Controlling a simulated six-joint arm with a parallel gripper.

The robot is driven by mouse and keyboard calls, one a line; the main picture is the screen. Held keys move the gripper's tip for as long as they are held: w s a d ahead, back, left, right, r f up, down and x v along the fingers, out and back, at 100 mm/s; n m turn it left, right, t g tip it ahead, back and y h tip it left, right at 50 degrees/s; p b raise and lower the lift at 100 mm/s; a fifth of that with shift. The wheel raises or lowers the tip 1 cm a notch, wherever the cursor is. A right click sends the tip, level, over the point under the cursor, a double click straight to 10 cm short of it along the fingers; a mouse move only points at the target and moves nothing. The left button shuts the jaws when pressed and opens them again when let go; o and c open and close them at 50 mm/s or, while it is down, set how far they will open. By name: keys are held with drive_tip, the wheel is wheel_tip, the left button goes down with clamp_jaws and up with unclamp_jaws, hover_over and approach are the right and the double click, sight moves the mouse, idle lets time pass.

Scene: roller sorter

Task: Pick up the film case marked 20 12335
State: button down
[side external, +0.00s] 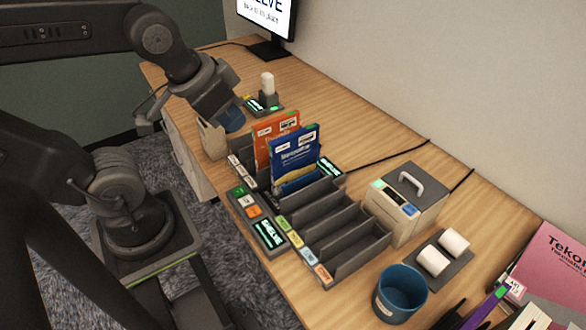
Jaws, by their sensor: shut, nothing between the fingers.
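An orange case (276,134) and a blue case (293,160) stand upright in the dark slotted rack (345,262). The blue case is in front of the orange one and hides part of it. Their printed marks are too small to read, so I cannot tell which case, if either, bears 20 12335. My gripper (222,112) is at the far left end of the desk, left of and apart from both cases. It is shut and empty, and its fingertips are hard to make out.
Several rack slots in front of the blue case are empty. A beige box with a handle (403,205), white rolls (434,261) and a blue cup (401,292) stand right of the rack. A monitor (268,18) stands at the back. Bare desk (335,112) lies behind the rack.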

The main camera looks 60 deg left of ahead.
drive_tip(key=c, duration=1.8)
unclamp_jaws()
drive_tip(key=shift+c, duration=0.2)
drive_tip(key=o, duration=0.8)
drive_tip(key=g, duration=0.6)
hover_over(296, 133)
wheel_tip(296, 133, down, 5)
drive_tip(key=f, duration=0.8)
drive_tip(key=shift+w, duration=0.3)
drive_tip(key=f, duration=0.4)
drive_tip(key=shift+s+f, duration=0.3)
drive_tip(key=shift+f, duration=0.6)
drive_tip(key=shift+f, duration=0.2)
